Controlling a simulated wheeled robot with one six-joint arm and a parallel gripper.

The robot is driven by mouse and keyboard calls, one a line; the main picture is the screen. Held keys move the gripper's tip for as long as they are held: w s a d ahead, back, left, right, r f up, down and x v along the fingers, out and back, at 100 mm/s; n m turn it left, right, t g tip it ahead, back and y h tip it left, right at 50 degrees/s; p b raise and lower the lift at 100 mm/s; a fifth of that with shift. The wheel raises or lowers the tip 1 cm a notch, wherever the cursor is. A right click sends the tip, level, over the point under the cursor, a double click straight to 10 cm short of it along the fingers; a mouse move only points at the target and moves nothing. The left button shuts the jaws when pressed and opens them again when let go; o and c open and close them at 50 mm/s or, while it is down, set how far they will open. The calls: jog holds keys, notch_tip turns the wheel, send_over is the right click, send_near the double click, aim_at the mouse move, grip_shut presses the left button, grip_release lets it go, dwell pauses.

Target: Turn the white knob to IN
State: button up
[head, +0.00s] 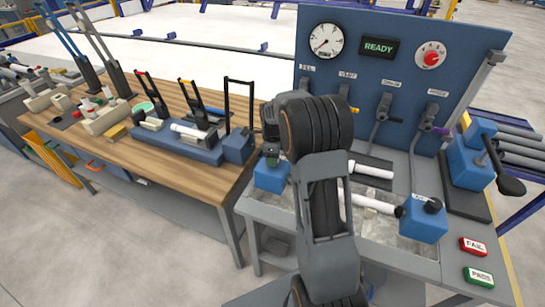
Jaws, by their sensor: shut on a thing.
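My gripper (271,152) points down over the left blue block (271,178) on the grey test bench. It is shut on a knob on top of that block. The jaws cover almost all of the knob, so its pointer and IN/OUT label cannot be read. A matching right blue block (424,221) carries a black knob (432,206) beside a small white label. A white pipe (364,203) lies between the blocks, partly hidden behind my arm.
A blue panel (395,75) with a gauge (326,40), a READY display (378,47), a red dial (431,56) and several levers stands behind. FAIL (473,246) and PASS (479,277) buttons sit front right. A wooden bench (190,172) with tools is left.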

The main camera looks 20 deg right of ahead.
dwell(0.4)
jog(key=o, duration=0.9)
notch_tip(320, 180, up, 14)
jog(key=shift+f, duration=0.1)
dwell(0.6)
